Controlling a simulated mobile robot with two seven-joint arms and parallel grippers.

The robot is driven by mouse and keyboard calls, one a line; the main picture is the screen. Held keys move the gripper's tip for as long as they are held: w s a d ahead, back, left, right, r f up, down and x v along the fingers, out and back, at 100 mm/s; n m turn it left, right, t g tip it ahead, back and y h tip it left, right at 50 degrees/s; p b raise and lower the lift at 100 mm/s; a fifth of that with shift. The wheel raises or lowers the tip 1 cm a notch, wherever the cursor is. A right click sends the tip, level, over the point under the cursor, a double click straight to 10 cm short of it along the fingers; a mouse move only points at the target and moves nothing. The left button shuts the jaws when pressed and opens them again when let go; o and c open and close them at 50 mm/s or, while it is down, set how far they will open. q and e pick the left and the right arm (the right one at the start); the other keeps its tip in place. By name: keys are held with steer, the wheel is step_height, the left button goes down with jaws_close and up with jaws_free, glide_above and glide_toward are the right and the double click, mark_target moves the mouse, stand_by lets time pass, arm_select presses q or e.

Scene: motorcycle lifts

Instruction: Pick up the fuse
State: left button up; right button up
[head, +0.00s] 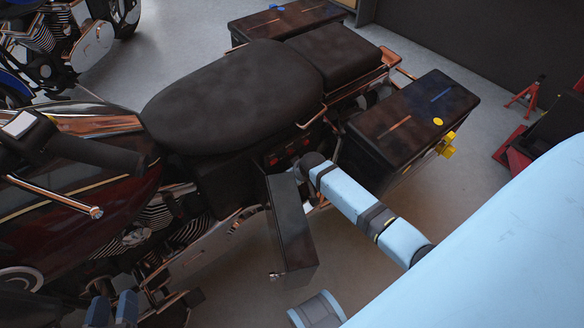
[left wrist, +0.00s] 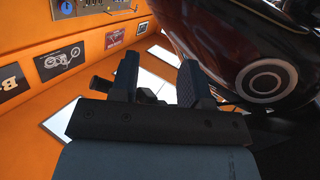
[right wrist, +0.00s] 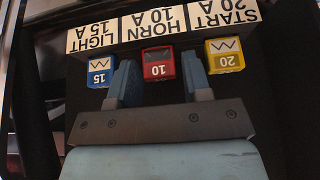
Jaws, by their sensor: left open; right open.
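In the right wrist view, three fuses sit side by side: a blue one marked 15 (right wrist: 101,71), a red one marked 10 (right wrist: 158,66) and a yellow one marked 20 (right wrist: 224,58). Upside-down labels above them read LIGHT 15 A, HORN 10 A and START 20 A. My right gripper (right wrist: 157,82) is open, its fingers on either side of the red fuse. I cannot tell whether they touch it. In the head view, small red parts (head: 279,160) show below the motorcycle's seat (head: 240,95). My left gripper (head: 112,308) is open and empty at the bottom left; it also shows in the left wrist view (left wrist: 158,78).
A dark flat panel (head: 291,225) hangs below the seat beside my right arm. A side case (head: 415,112) with a yellow piece (head: 446,145) is close behind that arm. The handlebar grip (head: 95,153) is at the left. Bare floor (head: 370,285) shows at the lower middle.

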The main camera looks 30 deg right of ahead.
steer(key=c, duration=0.7)
arm_select(q)
steer(key=shift+r, duration=0.1)
arm_select(e)
steer(key=shift+r, duration=0.15)
